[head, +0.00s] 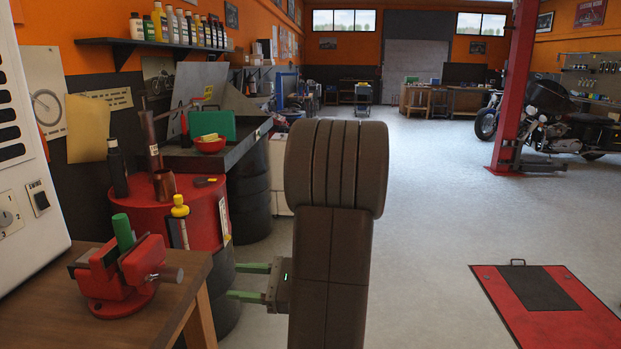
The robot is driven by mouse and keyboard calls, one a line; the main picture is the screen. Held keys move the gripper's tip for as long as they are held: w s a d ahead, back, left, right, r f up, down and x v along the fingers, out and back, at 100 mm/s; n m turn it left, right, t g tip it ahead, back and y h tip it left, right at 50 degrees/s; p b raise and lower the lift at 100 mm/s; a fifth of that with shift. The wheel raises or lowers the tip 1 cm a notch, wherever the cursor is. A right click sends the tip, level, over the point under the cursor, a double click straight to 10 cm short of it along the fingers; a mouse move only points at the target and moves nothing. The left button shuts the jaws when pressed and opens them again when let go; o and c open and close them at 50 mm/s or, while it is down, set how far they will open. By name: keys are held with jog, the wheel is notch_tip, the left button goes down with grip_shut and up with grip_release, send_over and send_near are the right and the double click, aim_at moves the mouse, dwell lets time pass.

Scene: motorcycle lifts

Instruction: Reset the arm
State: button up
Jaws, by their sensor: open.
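My gripper (236,281) shows left of the lower middle of the head view. Its two green fingers point left, spread apart, with nothing between them. It is beside the right end of the wooden workbench, in front of dark drums. My arm's thick brown links (335,230) stand upright in the middle of the view and hide part of the floor and room behind them.
A wooden bench (185,290) with a red vise (115,275) holding a green cylinder is at the lower left. A red drum (150,215) carries bottles behind it. A red lift platform (590,310) lies at the lower right. Grey floor (430,210) is clear between.

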aim_at(180, 276)
jog(key=a, duration=0.9)
jog(key=w+a+p, duration=0.1)
jog(key=a, duration=0.4)
jog(key=shift+a+r, duration=0.1)
jog(key=shift+a, duration=0.15)
jog(key=shift+d+f+n+b, duration=0.1)
jog(key=shift+f+n+b, duration=0.35)
jog(key=shift+b, duration=0.4)
jog(key=shift+d+r+n+b, duration=0.15)
jog(key=shift+r+n+b, duration=0.05)
jog(key=shift+n+b, duration=0.65)
jog(key=n+b, duration=0.6)
jog(key=b, duration=0.1)
jog(key=shift+n, duration=0.3)
jog(key=n+b, duration=0.5)
jog(key=shift+n, duration=0.3)
jog(key=shift+r+n+b, duration=0.25)
jog(key=shift+n+b, duration=0.6)
jog(key=shift+n, duration=0.65)
